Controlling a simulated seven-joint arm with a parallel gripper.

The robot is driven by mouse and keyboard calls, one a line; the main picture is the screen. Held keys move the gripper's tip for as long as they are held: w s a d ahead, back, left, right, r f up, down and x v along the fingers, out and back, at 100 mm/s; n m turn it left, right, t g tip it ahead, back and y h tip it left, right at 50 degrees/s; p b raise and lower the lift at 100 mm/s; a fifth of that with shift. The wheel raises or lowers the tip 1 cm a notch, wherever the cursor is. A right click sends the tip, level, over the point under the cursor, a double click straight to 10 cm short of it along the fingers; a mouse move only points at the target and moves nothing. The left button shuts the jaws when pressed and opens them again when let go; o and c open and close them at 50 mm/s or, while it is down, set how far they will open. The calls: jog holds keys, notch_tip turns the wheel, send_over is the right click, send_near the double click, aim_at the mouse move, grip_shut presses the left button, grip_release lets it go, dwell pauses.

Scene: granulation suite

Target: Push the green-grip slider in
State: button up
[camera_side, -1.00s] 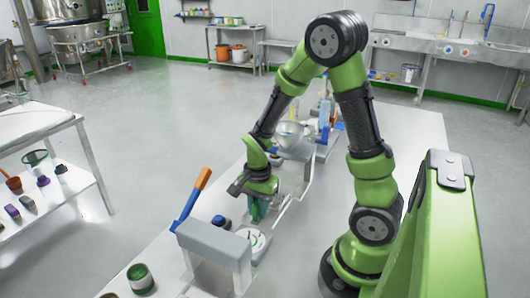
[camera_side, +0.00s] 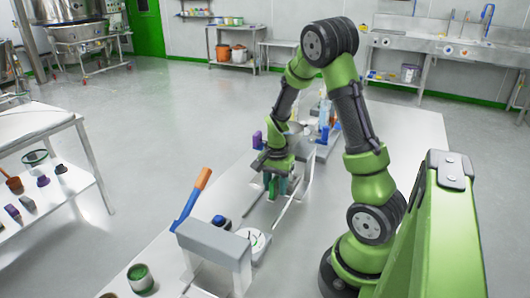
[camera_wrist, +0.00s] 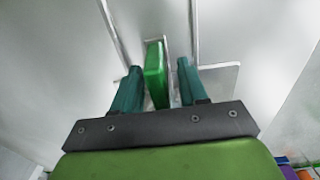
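The green grip (camera_wrist: 156,76) of the slider stands upright in the wrist view, between two long thin metal edges. My gripper (camera_wrist: 158,84) has its two teal fingers apart, one on each side of the grip. A narrow gap shows on the left of the grip and a slightly wider one on the right. In the side view my gripper (camera_side: 276,187) points down at the slider's place on the bench. I cannot tell the grip from the fingers there, and the arm hides part of the slider.
A purple object (camera_side: 257,140) and bottles stand beyond my gripper. The bench right of my arm looks clear.

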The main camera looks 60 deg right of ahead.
jog(key=shift+a, duration=0.2)
jog(key=a, duration=1.2)
jog(key=shift+a+r, duration=0.25)
jog(key=shift+a, duration=0.05)
notch_tip(320, 180, up, 17)
jog(key=s+a+r+n+t+y, duration=0.2)
jog(key=a+n+t, duration=0.4)
jog(key=n, duration=0.7)
jog(key=shift+s+a+r+n, duration=0.3)
jog(key=shift+s+a+r, duration=0.5)
jog(key=shift+a, duration=0.45)
jog(key=shift+s+f, duration=0.1)
jog(key=shift+f, duration=0.05)
